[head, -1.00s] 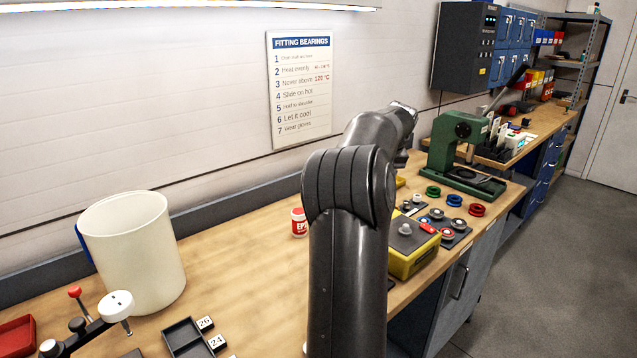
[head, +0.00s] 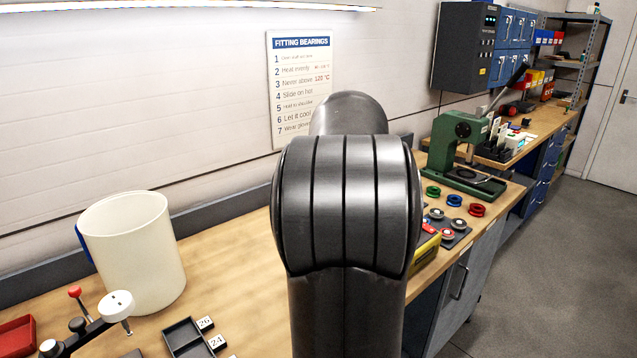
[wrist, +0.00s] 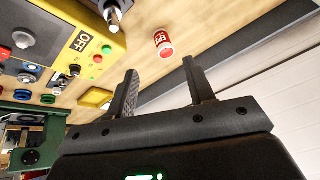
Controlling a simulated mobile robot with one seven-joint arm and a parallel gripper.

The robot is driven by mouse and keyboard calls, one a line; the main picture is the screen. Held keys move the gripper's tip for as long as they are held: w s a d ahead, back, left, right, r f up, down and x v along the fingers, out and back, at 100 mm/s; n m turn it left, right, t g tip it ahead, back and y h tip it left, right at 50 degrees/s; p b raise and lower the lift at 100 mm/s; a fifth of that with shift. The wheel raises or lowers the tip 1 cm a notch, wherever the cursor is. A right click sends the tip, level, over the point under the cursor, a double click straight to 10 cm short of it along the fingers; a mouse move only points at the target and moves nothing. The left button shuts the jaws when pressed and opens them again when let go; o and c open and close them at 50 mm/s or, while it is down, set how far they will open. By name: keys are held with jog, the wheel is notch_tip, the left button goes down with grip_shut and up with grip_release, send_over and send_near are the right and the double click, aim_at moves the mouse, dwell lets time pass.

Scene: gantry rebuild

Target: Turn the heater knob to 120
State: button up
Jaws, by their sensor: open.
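The yellow heater box (wrist: 65,18) is at the upper left of the wrist view, turned on its side in the picture. Its front carries a black-and-white label (wrist: 81,41) and small green and red round parts (wrist: 102,54). A metallic knob-like part (wrist: 112,13) sticks out near the top edge; I cannot read its setting. In the head view only a sliver of the yellow box (head: 425,256) shows beside my arm. My gripper (wrist: 163,84) is open and empty, apart from the box and to the right of it in the wrist view. My arm hides it in the head view.
A red-and-white can (wrist: 163,44) stands on the bench beyond the fingers. A green press (head: 462,150) and several coloured rings (head: 455,200) are to the right. A cream bucket (head: 130,250) stands at left. A wall sign (head: 302,90) reads "Never above 120 °C".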

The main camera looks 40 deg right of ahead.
jog(key=shift+s+a+r, duration=0.15)
jog(key=shift+a, duration=1)
jog(key=s+d+f+m+g+h, duration=0.1)
jog(key=d+f, duration=0.3)
jog(key=d, duration=0.9)
jog(key=s+d+f+m+h, duration=0.1)
jog(key=d+f, duration=0.3)
jog(key=d, duration=0.9)
jog(key=x, duration=1)
jog(key=shift+d, duration=0.15)
jog(key=shift+c, duration=0.3)
jog(key=c, duration=0.9)
